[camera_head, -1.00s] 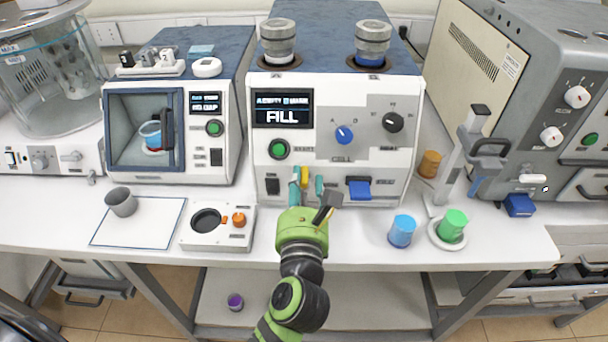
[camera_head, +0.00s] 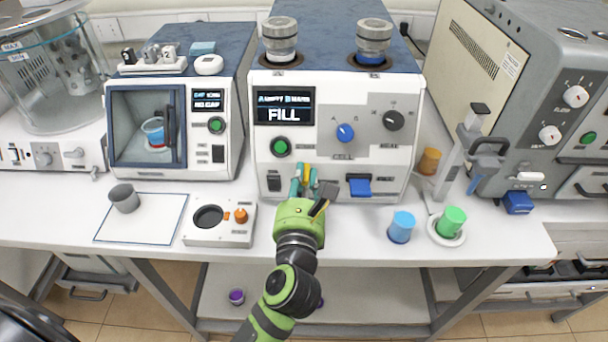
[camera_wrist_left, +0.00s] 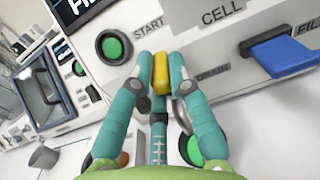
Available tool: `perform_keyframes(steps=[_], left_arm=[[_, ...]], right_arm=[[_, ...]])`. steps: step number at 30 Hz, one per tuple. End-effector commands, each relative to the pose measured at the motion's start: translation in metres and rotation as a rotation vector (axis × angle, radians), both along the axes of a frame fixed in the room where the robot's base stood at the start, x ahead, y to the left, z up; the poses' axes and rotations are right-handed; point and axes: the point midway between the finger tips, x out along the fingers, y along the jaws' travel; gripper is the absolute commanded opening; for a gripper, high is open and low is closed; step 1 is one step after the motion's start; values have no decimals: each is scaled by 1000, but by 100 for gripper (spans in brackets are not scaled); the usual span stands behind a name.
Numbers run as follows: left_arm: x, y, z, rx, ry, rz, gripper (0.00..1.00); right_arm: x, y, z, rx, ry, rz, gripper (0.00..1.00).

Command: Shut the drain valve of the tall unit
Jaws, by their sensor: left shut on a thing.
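The tall unit (camera_head: 340,95) stands in the middle of the bench, its display reading FILL. Its yellow drain valve handle (camera_wrist_left: 161,75) sits low on the front, below and right of the green START button (camera_wrist_left: 113,47). My left gripper (camera_head: 304,182) has its teal fingers closed on either side of the yellow handle, which stands roughly upright between the fingertips in the left wrist view. The fingers cover much of the handle in the head view. A blue FILL lever (camera_head: 360,187) is right of it on the same front. My right gripper is not in view.
A white block with a dark round well (camera_head: 218,239) is left of my gripper. A blue cup (camera_head: 401,228) and a green cup (camera_head: 452,222) stand to the right. A grey cup (camera_head: 124,198) stands on a white mat. The bench front between block and blue cup is otherwise clear.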

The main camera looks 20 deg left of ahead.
Motion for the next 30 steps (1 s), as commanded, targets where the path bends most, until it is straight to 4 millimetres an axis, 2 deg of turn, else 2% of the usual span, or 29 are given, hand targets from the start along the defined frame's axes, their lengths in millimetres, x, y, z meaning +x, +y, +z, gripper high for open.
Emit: perform_keyframes(steps=[12, 18, 24, 30], left_arm=[[-1, 4, 4, 11, 9, -316, 0], [-1, 7, 1, 10, 10, -505, 0], [1, 10, -3, 8, 10, -692, 0], [3, 13, -6, 6, 9, -880, 0]], right_arm=[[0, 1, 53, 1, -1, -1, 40], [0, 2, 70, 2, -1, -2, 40], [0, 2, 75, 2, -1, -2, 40], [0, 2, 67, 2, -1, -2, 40]])
